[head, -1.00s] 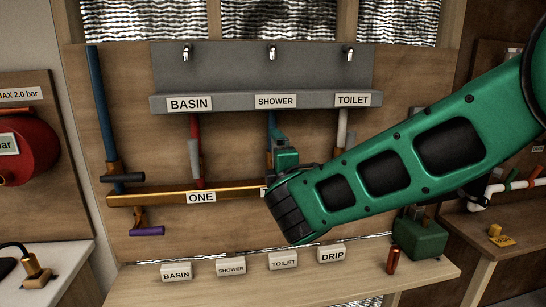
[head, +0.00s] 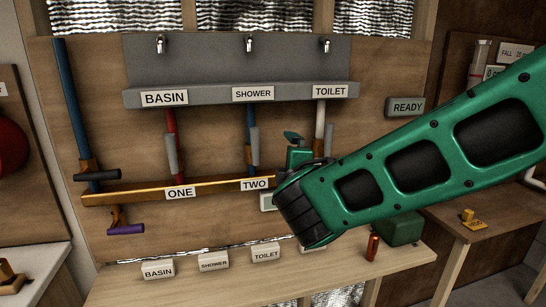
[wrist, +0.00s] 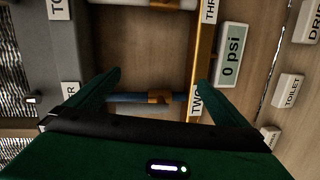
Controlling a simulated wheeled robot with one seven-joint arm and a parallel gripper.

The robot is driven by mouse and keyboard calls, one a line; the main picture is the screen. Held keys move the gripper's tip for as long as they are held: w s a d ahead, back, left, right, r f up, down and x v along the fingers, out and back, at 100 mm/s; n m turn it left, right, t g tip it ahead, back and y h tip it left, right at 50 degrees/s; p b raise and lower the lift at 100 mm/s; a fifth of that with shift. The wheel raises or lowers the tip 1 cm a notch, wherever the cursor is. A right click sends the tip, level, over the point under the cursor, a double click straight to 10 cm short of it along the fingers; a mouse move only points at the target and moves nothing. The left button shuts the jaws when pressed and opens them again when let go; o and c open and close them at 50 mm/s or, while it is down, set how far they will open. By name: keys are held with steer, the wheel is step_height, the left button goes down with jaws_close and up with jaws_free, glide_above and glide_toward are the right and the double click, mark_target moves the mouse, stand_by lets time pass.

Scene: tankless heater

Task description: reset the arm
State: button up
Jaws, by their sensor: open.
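My green arm reaches in from the right in the head view, its end in front of the right part of the pipe board. My gripper (wrist: 158,85) shows in the wrist view with its two green fingers spread apart and nothing between them touching both. Beyond the fingers are the blue pipe (wrist: 130,98) with a brass fitting and the brass manifold (wrist: 200,50), which carries the TWO label. In the head view the gripper's fingers are mostly hidden behind the arm's end. The manifold (head: 140,191) shows left of the arm, with labels ONE and TWO.
A grey shelf (head: 240,95) labelled BASIN, SHOWER and TOILET sits above. Loose label blocks (head: 213,262) and a copper-coloured cylinder (head: 372,247) stand on the wooden bench (head: 190,290). A green box (head: 402,228) is behind the arm. A gauge (wrist: 232,55) reads 0 psi.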

steer(key=s+d+f+m+g+h, duration=0.2)
steer(key=s+d+f+m+g, duration=0.15)
steer(key=d, duration=0.65)
steer(key=s+d+f+m+g+h, duration=0.25)
steer(key=d+m, duration=0.25)
steer(key=d, duration=0.6)
steer(key=s+d+f+m+g+h, duration=0.2)
steer(key=d+f+m, duration=0.15)
steer(key=d, duration=0.65)
steer(key=s+d+f+m+g, duration=0.3)
steer(key=s+d+m, duration=0.1)
steer(key=s+d, duration=0.3)
steer(key=s+f+m+g+y, duration=0.1)
steer(key=s+m, duration=0.3)
steer(key=s, duration=0.7)
steer(key=s+f+m+g+y, duration=0.2)
steer(key=s+m+g+y, duration=0.1)
steer(key=s, duration=0.9)
steer(key=shift+s+d+f+m+g, duration=0.25)
steer(key=shift+d+m+g, duration=0.2)
steer(key=shift+m+g, duration=0.4)
steer(key=shift+w+f, duration=0.2)
steer(key=shift+w, duration=0.4)
